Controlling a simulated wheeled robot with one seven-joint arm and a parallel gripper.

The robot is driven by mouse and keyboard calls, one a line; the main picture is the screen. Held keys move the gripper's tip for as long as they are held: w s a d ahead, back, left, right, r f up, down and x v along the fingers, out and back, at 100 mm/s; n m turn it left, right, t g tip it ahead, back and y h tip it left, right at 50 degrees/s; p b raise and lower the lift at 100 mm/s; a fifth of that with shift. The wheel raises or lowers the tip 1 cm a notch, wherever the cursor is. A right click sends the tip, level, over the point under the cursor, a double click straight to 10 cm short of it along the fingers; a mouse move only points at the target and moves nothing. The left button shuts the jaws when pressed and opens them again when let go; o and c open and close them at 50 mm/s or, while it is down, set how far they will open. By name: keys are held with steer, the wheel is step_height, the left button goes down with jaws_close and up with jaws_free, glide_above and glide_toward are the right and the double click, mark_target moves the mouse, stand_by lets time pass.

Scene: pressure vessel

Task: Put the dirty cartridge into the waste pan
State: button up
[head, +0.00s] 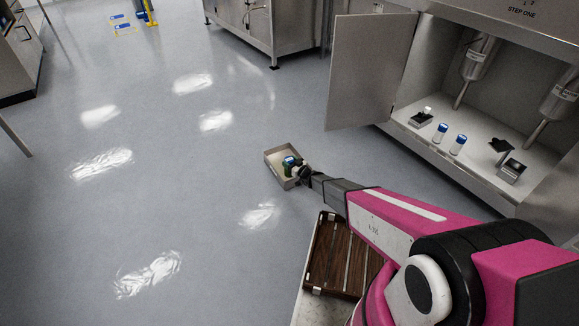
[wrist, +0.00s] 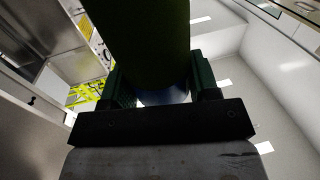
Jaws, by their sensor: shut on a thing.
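The waste pan (head: 273,156) is a shallow, light beige open box on the floor, near the middle of the head view. My gripper (head: 294,168) is shut on the dirty cartridge (head: 288,161), which shows a blue-and-white end and a dark green side. The cartridge appears within the pan's outline; I cannot tell whether it touches the pan's bottom. In the wrist view the dark green cartridge (wrist: 145,40) stands between both fingers and a bluish end shows below it. My gripper hides part of the pan.
An open steel cabinet (head: 362,70) at right holds two blue-capped cartridges (head: 440,133) (head: 458,145) and small dark fixtures (head: 511,170). Its door swings out toward the pan. A dark brown slatted tray (head: 338,258) lies near my arm. The floor left of the pan is clear.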

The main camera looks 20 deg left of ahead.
steer(key=w+f, duration=1)
steer(key=shift+d, duration=0.25)
steer(key=shift+f, duration=0.1)
steer(key=o, duration=1)
